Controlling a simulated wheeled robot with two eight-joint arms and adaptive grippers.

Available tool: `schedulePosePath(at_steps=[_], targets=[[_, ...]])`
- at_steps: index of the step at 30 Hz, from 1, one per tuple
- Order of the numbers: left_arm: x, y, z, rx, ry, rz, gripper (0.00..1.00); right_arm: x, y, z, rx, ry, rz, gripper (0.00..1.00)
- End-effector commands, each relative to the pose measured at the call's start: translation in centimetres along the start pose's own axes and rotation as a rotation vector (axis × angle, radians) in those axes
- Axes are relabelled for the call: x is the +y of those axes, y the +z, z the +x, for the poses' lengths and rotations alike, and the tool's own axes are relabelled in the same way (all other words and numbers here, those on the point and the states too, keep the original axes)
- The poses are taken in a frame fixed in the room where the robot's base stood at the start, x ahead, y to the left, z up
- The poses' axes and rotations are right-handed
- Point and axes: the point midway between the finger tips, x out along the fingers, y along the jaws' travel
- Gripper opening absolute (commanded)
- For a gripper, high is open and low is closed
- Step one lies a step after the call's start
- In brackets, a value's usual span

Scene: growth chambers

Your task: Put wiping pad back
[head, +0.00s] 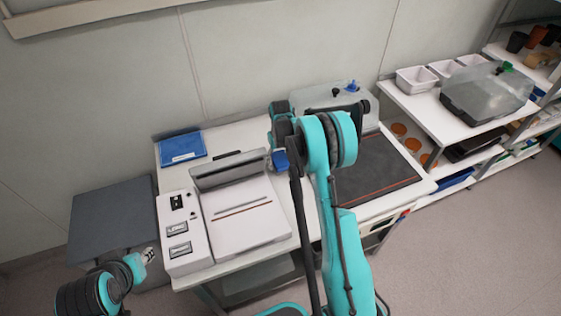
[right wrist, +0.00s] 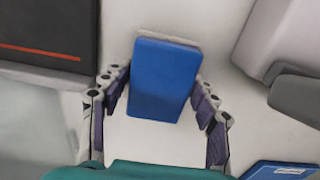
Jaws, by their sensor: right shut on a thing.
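The wiping pad is a blue block with a pale underside. In the right wrist view the pad (right wrist: 163,80) sits between the fingers of my right gripper (right wrist: 160,88), which is shut on it. In the head view the pad (head: 281,160) shows as a small blue patch beside my right arm, above the white worktable between the white device and the dark mat. My right arm hides most of that gripper there. The end of my left arm (head: 145,257) is low at the left, by the table's front left corner; its fingers cannot be made out.
A white device (head: 240,215) with a raised grey lid stands left on the worktable, a flat blue item with a label (head: 182,147) behind it. A dark mat (head: 375,170) with a red line lies right. A clear-lidded box (head: 487,95) and white bins stand on the right shelf.

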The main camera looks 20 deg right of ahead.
Motion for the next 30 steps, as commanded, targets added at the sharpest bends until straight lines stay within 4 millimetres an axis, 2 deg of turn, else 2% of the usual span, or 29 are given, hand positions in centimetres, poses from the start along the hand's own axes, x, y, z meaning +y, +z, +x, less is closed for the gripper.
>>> schedulePosePath(at_steps=[3,4,6,15,19,23,30], targets=[[0.0,0.2,0.3,0.000,0.000,0.000,0.31,0.0,0.0,0.5,0.000,0.000,0.000,0.28],[0.0,0.2,0.3,0.000,0.000,0.000,0.31,0.0,0.0,0.4,0.000,0.000,0.000,0.65],[0.0,0.2,0.2,0.000,0.000,0.000,0.31,0.0,0.0,0.3,0.000,0.000,0.000,0.80],[0.0,0.1,0.2,0.000,0.000,0.000,0.31,0.0,0.0,0.2,0.000,0.000,0.000,0.80],[0.0,-0.2,-0.3,0.000,0.000,0.000,0.31,0.0,0.0,-0.7,0.000,0.000,0.000,0.80],[0.0,-0.7,-1.0,0.000,0.000,0.000,0.31,0.0,0.0,-3.2,0.000,0.000,0.000,0.80],[0.0,-1.7,-2.3,0.000,0.000,0.000,0.31,0.0,0.0,-8.6,0.000,0.000,0.000,0.80]])
